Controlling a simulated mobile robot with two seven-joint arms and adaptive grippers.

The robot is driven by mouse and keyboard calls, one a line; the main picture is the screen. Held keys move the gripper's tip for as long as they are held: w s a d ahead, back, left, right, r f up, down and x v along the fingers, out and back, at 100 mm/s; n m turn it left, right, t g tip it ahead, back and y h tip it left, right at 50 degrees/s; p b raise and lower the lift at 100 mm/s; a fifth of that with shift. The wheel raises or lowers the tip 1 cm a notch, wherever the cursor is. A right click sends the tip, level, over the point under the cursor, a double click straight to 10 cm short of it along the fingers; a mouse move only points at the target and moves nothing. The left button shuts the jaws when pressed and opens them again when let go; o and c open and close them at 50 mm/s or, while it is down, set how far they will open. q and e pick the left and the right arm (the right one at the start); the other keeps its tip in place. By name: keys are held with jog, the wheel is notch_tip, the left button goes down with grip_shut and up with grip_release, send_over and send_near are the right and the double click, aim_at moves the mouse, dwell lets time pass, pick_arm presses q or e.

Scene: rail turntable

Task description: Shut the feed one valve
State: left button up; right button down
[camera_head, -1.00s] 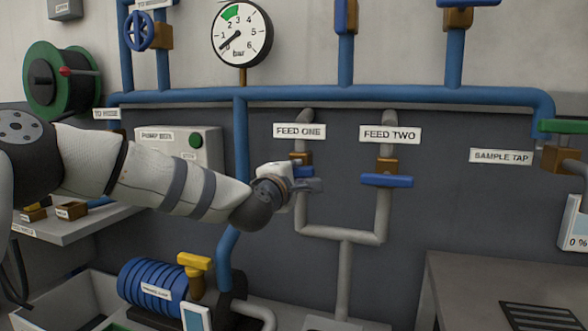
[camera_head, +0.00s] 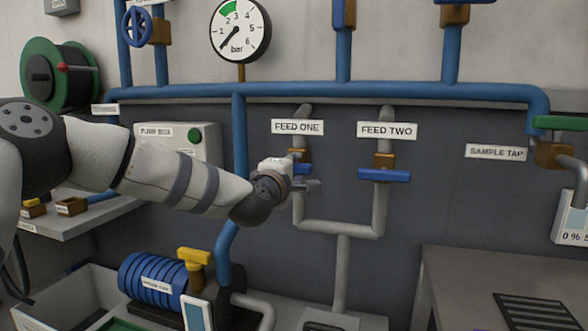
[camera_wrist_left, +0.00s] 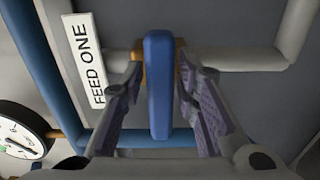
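The feed one valve has a blue bar handle (camera_wrist_left: 158,85) on a brass body (camera_head: 299,156), under the FEED ONE label (camera_head: 297,127). In the left wrist view the handle lies across the grey pipe. In the head view my gripper hides most of it. My left gripper (camera_head: 308,185) is at this valve. In the left wrist view its two fingers are apart, one on each side of the handle, with gaps between. My right gripper is in neither view.
The feed two valve (camera_head: 384,175) is close on the right, its blue handle crosswise to its pipe. A blue vertical pipe (camera_head: 239,130) runs behind my left forearm. A pressure gauge (camera_head: 240,30) is above. A grey bench (camera_head: 450,270) stands at the lower right.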

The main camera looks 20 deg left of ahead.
pick_arm(q)
jog(key=s, duration=1.2)
jog(key=shift+a, duration=0.2)
